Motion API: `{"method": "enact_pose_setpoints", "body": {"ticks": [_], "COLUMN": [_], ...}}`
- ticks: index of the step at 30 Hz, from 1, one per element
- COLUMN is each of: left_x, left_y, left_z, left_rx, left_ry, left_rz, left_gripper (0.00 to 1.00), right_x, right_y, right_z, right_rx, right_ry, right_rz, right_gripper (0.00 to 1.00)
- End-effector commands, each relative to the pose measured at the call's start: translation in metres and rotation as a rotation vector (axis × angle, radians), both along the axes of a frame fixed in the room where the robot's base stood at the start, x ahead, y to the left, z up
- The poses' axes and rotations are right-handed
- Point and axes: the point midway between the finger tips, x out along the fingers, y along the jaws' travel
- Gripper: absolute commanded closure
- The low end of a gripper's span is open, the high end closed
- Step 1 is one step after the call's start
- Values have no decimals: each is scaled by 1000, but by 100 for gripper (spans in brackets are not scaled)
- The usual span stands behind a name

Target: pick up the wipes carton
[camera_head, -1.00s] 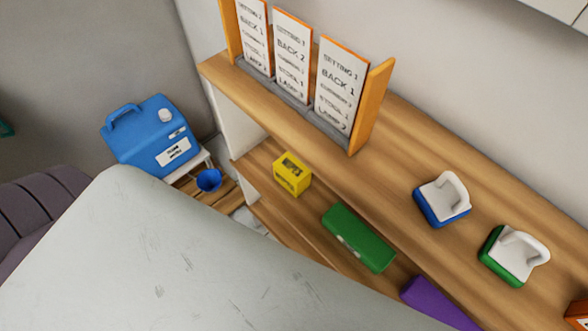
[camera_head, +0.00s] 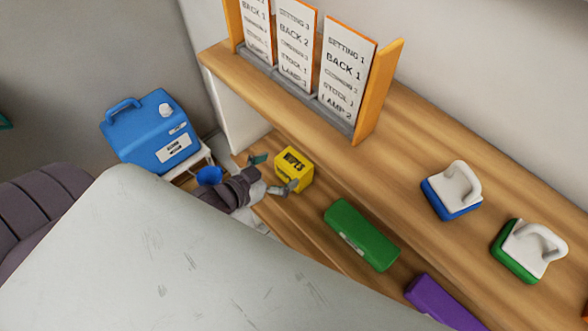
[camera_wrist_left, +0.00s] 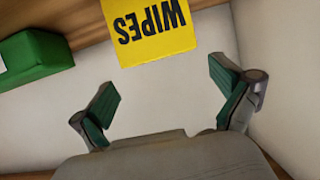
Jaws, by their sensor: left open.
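The yellow wipes carton (camera_head: 295,168) stands on the lower wooden shelf in the head view, near the shelf's left end. In the left wrist view the carton (camera_wrist_left: 150,30) shows its yellow "WIPES" face upside down at the top of the picture, beyond the fingertips. My left gripper (camera_head: 272,174) is at the carton's left side in the head view. Its two green-padded fingers (camera_wrist_left: 168,88) are spread wide and empty in the wrist view. The carton is not between the pads there. My right gripper is not in view.
A green case (camera_head: 362,234) and a purple case (camera_head: 440,303) lie farther right on the lower shelf. The upper shelf (camera_head: 395,140) overhangs behind the carton. A blue jug (camera_head: 150,135) and blue cup (camera_head: 209,176) are left. A large pale surface (camera_head: 150,255) fills the foreground.

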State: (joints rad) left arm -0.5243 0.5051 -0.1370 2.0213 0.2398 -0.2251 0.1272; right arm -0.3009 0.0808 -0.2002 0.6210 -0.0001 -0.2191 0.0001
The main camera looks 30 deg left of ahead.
Motion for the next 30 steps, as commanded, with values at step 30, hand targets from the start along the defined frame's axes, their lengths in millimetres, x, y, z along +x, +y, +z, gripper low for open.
{"method": "enact_pose_setpoints", "body": {"ticks": [30], "left_x": [53], "left_y": [-15], "left_z": [-27], "left_rx": [0], "left_ry": [1], "left_rz": [-1], "left_gripper": [33], "right_x": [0], "right_y": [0], "right_z": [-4], "right_rx": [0], "right_ry": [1], "right_rz": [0], "right_gripper": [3]}}
